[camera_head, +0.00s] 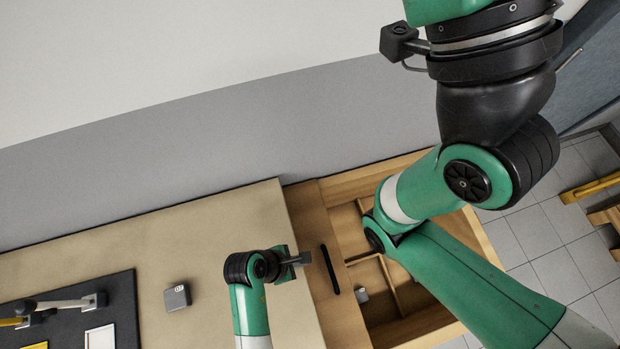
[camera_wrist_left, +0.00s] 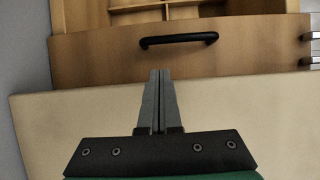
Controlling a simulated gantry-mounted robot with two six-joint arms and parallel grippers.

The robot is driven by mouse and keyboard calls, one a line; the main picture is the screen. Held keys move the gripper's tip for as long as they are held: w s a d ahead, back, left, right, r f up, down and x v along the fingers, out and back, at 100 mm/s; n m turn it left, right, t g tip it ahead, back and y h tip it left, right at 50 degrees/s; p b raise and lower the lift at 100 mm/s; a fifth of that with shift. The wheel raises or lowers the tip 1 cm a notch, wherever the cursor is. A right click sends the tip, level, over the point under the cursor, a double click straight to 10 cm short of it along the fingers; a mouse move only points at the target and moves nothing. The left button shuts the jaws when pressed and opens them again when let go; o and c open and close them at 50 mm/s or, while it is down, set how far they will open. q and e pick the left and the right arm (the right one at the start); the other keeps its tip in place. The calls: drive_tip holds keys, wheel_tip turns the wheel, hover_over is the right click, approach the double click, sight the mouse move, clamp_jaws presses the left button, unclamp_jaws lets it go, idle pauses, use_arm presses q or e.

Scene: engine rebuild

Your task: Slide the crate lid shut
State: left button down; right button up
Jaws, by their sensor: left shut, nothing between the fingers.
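The wooden crate (camera_head: 395,160) stands at the right end of the table, its divided inside exposed. The wooden lid panel (camera_head: 308,215) covers only the table-side strip and carries a black bar handle (camera_head: 330,270). In the left wrist view the handle (camera_wrist_left: 180,40) lies across the panel (camera_wrist_left: 110,55), ahead of my fingers. My left gripper (camera_head: 303,258) is shut and empty, just to the table side of the handle and apart from it. Its fingertips also show in the left wrist view (camera_wrist_left: 158,75). My right arm hides part of the crate; its gripper is out of frame.
A small grey block (camera_head: 361,295) lies inside the crate. On the tan table (camera_head: 120,250) are a grey box (camera_head: 177,297) and a dark mat (camera_head: 120,295) with tools. A grey wall runs behind. The table between mat and crate is mostly clear.

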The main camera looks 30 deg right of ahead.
use_arm(q)
drive_tip(key=b, duration=0.4)
hover_over(316, 261)
drive_tip(key=f, duration=0.8)
drive_tip(key=shift+w+a, duration=0.1)
drive_tip(key=shift+a, duration=0.1)
drive_tip(key=shift+d+f, duration=0.2)
drive_tip(key=shift+f, duration=0.1)
